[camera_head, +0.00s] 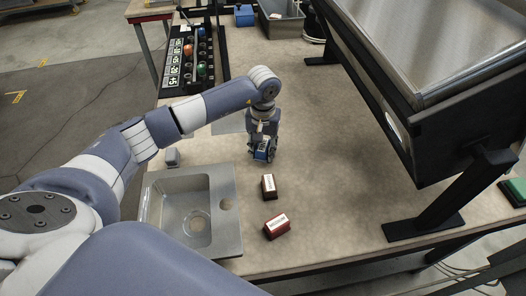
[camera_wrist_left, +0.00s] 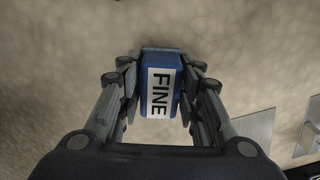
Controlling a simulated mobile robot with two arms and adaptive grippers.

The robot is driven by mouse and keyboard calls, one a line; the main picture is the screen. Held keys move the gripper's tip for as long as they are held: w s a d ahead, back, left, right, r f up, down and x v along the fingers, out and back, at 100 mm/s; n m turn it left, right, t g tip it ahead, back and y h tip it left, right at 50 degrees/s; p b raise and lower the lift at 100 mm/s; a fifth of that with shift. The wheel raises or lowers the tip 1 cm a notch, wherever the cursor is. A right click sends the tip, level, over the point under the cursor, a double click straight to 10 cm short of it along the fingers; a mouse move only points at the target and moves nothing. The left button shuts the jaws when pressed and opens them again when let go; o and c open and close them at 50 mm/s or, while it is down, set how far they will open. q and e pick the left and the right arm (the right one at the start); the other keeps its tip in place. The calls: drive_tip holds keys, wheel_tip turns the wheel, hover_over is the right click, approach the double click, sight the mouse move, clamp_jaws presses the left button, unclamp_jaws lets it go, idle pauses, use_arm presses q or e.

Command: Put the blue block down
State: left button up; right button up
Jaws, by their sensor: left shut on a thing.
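The blue block (camera_wrist_left: 160,62) has a white label reading "FINE" and sits between the two fingers of my left gripper (camera_wrist_left: 160,90) in the wrist view. My left gripper (camera_head: 262,152) is shut on it and points down at the beige table. In the head view the blue block (camera_head: 261,155) shows small between the fingertips. I cannot tell whether its underside touches the table. My right gripper is in neither view.
A dark brown block (camera_head: 268,186) and a red block (camera_head: 277,226) with white labels lie in front of the gripper. A metal sink (camera_head: 231,240) is left of them. A large framed panel (camera_head: 440,50) stands at right. Table around the blue block is clear.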

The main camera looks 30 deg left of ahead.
use_arm(q)
wheel_tip(320, 180, down, 2)
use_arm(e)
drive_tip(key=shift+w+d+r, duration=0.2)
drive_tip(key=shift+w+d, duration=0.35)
use_arm(q)
drive_tip(key=shift+f, duration=0.1)
drive_tip(key=shift+f, duration=0.15)
drive_tip(key=o, duration=1)
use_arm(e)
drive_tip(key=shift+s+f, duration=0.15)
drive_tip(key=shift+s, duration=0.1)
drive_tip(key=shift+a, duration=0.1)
